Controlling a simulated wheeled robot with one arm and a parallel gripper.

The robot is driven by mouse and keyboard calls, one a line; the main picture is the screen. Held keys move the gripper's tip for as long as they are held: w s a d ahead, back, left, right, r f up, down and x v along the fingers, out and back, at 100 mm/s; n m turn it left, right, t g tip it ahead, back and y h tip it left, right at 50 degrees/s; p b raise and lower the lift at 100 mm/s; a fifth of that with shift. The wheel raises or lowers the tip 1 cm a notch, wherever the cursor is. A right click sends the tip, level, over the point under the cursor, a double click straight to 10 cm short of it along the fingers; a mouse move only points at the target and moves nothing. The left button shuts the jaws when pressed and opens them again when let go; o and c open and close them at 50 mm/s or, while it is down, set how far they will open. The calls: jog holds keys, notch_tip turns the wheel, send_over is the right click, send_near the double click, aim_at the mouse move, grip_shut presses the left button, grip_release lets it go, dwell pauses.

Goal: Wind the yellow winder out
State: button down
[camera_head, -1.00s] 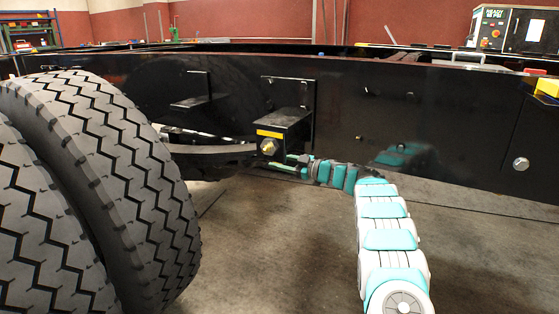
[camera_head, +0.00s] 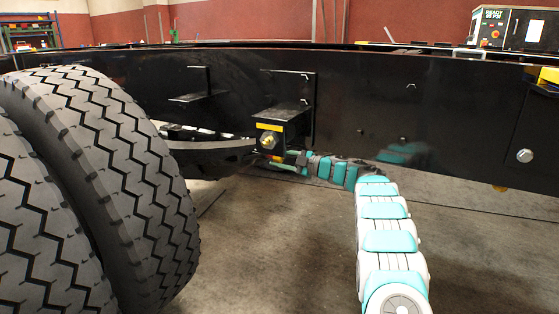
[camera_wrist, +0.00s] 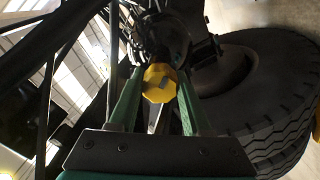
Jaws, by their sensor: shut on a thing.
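The yellow winder (camera_wrist: 160,83) is a faceted yellow knob in the middle of the wrist view, between the tips of my gripper's two green fingers. My gripper (camera_wrist: 158,90) is shut on it. In the head view my gripper (camera_head: 281,163) reaches from the right to just below the black bracket on the chassis. The winder is small and mostly hidden there, so its turn angle cannot be told.
The black chassis rail (camera_head: 370,110) runs across the head view. A black bracket (camera_head: 283,118) with a yellow stripe and a bolt sticks out above my gripper. Large tyres (camera_head: 100,180) stand at the left. Bare floor (camera_head: 270,250) lies below.

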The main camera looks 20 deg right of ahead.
jog(key=shift+a, duration=0.1)
jog(key=shift+c, duration=1.8)
grip_release()
jog(key=v, duration=0.7)
jog(key=shift+s+d, duration=0.25)
jog(key=shift+s, duration=0.05)
